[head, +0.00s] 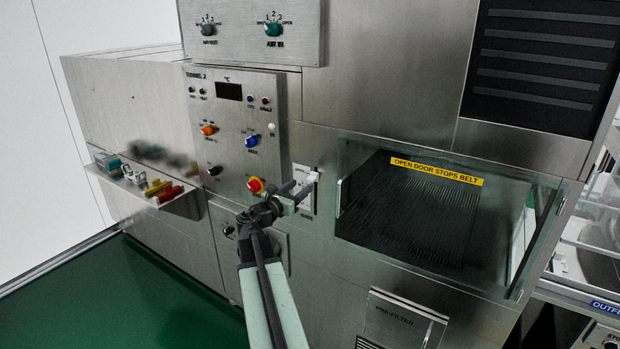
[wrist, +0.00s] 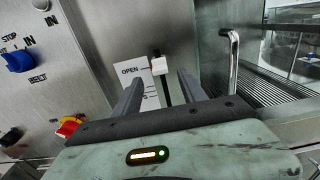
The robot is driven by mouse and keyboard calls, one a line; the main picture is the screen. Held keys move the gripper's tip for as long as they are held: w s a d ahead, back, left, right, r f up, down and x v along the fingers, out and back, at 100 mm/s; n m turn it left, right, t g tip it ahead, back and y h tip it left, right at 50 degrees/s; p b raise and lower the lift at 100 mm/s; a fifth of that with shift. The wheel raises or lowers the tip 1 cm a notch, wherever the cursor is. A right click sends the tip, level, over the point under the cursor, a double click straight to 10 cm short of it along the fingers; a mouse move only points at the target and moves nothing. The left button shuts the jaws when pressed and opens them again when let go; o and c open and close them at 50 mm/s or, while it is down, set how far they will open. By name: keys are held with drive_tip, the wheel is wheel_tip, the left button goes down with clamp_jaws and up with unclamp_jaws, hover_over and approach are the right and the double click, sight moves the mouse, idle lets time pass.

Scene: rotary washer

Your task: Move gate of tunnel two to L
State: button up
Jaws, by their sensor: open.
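The tunnel 2 panel (head: 232,140) is a steel plate with a display and coloured knobs. To its lower right, a pale slider plate (head: 313,178) is partly covered by my gripper (head: 298,192). In the wrist view, a white gate slider knob (wrist: 158,63) sits at the upper end of a dark vertical slot, beside the word OPEN on the white label (wrist: 146,78). My gripper (wrist: 161,85) is open, its two fingers on either side of the slot and label. Contact with the knob cannot be told. The lower slot and any L mark are hidden.
A red and yellow knob (head: 255,185) is close left of my gripper. A glass door (head: 445,225) with a metal handle (wrist: 233,58) lies to the right. A shelf (head: 165,198) with small coloured items juts out left. Green floor (head: 110,295) is clear.

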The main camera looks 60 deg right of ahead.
sight(309, 180)
drive_tip(key=d, duration=0.7)
drive_tip(key=shift+d, duration=0.35)
clamp_jaws()
drive_tip(key=shift+f, duration=0.1)
idle(1.0)
